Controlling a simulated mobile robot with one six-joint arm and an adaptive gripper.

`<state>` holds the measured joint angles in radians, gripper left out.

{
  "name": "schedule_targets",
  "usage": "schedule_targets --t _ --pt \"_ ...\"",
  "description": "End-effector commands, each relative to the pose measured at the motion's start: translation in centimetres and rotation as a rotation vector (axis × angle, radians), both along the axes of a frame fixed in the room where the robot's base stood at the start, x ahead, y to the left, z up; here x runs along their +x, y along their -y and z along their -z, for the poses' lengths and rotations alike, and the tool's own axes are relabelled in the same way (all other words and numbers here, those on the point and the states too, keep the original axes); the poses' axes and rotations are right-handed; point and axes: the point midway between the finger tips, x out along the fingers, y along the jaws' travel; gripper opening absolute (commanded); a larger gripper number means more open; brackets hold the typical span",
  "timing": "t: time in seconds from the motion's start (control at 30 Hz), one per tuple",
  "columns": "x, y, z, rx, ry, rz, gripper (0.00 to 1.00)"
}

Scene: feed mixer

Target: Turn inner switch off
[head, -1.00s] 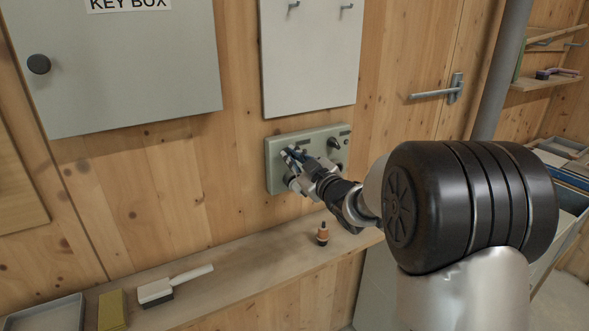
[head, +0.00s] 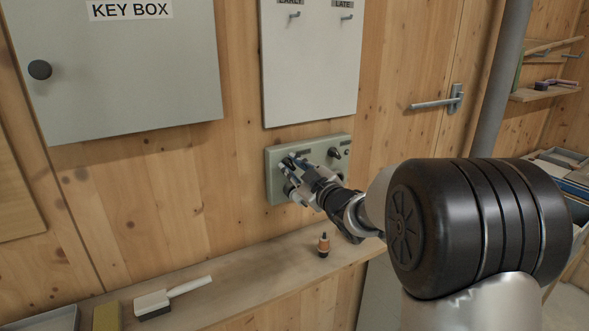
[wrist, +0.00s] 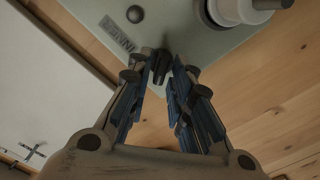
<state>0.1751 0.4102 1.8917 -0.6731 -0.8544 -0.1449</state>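The grey-green control panel (head: 318,152) is fixed to the wood wall below a white board. My gripper (head: 291,164) is at the panel's left part and hides much of it. In the wrist view, a small dark switch knob (wrist: 162,64) beside a partly visible label starting "INN" (wrist: 124,38) sits between the fingertips of my gripper (wrist: 160,75). The fingers stand apart, one on each side of the knob. Whether either touches it is hard to tell. A second dark knob (head: 334,152) shows on the panel's right side.
A white round fitting (wrist: 240,10) stands out from the panel close to the switch. The shelf below holds a small orange-and-black bottle (head: 323,246) and a white-handled brush (head: 170,297). A key box (head: 125,75) hangs to the left. The wall between is bare.

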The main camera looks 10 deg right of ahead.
Motion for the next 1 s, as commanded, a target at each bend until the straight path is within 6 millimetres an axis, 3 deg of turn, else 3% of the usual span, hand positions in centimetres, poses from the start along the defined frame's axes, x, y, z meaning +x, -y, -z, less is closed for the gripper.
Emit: schedule_targets --t 0.1,0.47,0.57,1.0 --pt "0.0 0.0 0.0 0.001 0.0 0.0 0.3" --pt "-0.3 0.2 0.0 0.002 -0.001 0.001 0.3" --pt "-1.4 0.6 0.0 0.001 -0.001 0.003 0.3" --pt "-9.7 3.3 0.0 0.001 -0.002 0.003 0.3"
